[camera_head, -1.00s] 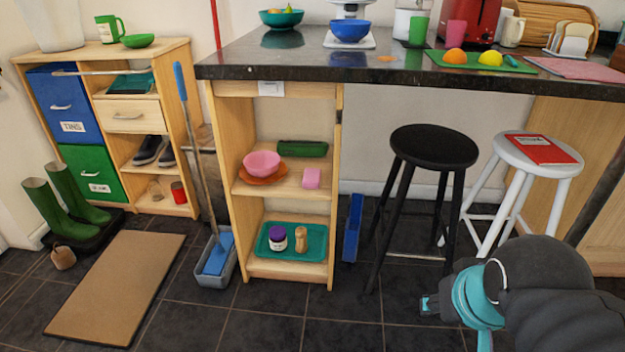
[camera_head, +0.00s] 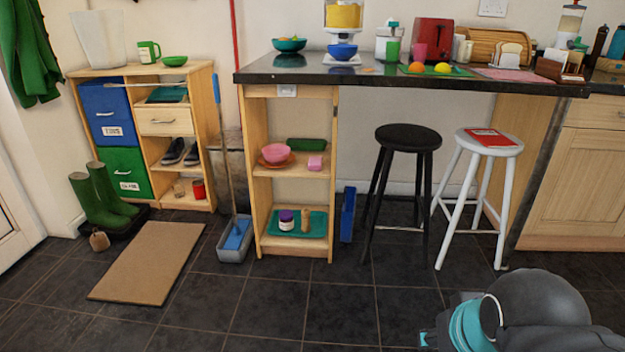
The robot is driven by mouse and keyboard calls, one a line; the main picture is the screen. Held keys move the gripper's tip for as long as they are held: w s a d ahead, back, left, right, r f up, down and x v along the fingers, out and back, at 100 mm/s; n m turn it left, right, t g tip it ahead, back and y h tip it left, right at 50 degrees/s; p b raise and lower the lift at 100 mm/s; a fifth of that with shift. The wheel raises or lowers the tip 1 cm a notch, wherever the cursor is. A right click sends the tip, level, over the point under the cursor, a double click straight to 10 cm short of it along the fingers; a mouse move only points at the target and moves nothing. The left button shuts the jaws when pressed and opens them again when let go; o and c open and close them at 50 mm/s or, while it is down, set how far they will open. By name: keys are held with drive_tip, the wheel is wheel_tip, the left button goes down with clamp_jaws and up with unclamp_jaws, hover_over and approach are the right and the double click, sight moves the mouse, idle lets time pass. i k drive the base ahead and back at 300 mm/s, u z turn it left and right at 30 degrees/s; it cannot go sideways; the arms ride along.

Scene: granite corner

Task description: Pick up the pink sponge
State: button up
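The pink sponge (camera_head: 315,163) is a small block on the upper shelf of the open wooden shelf unit (camera_head: 250,175) under the dark counter. It lies at the right of that shelf, beside a pink bowl (camera_head: 276,153) on an orange plate, with a green case (camera_head: 306,144) behind it. My gripper (camera_head: 428,340) shows only in part at the bottom right, low over the floor and well away from the sponge. Its fingers are too small and cut off to tell if they are open.
A black stool (camera_head: 407,138) and a white stool (camera_head: 488,146) stand right of the shelf unit. A mop bucket (camera_head: 235,243) stands to its left, with a brown mat (camera_head: 148,262) beyond. The tiled floor in front of the unit is clear.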

sight(314, 163)
drive_tip(key=u, duration=0.85)
drive_tip(key=i, duration=1.95)
drive_tip(key=z, duration=0.85)
